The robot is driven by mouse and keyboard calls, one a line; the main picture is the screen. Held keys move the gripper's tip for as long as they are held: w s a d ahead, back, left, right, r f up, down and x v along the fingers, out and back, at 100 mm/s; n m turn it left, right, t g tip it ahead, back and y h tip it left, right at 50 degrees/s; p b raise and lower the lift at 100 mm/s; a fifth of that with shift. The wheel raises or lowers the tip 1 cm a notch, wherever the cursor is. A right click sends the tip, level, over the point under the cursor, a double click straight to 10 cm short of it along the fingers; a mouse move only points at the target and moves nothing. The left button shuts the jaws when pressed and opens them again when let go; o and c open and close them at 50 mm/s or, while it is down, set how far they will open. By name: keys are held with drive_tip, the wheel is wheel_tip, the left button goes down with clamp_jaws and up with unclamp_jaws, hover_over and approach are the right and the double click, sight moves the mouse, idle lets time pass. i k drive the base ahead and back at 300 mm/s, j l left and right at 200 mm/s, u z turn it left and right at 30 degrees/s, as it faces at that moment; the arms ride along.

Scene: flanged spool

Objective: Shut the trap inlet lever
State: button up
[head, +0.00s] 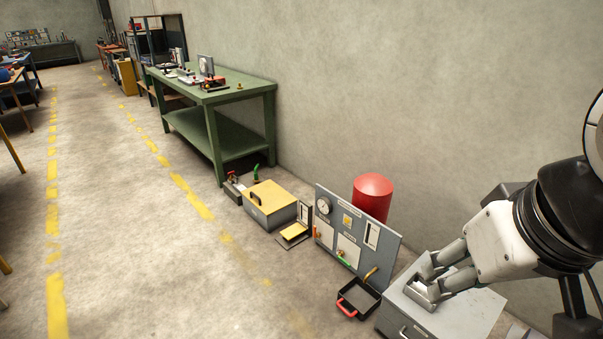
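A grey upright panel (353,233) stands on the floor by the wall, with a round gauge (324,206) and small labels too small to read. It bears an orange lever (317,232) at the left, a green lever (343,259) low in the middle and a yellow handle or pipe (371,273) at the lower right. I cannot tell which is the trap inlet lever. My gripper (426,281) is to the right of the panel, above a grey box, with its fingers apart. It looks empty and away from the levers.
A black tray with a red handle (346,308) sits before the panel. The grey box (465,314) is under my gripper. A red cylinder (373,190) stands behind the panel. A yellow-topped box (270,203) and green table (240,90) are left.

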sight(315, 235)
drive_tip(key=i+j+z, duration=0.15)
drive_tip(key=i+j, duration=0.3)
drive_tip(key=i+j+z, duration=0.1)
drive_tip(key=i+j, duration=0.4)
drive_tip(key=i+j+z, duration=0.15)
drive_tip(key=i+j, duration=0.35)
drive_tip(key=i+j+z, duration=0.15)
drive_tip(key=i+j, duration=0.3)
drive_tip(key=j, duration=0.2)
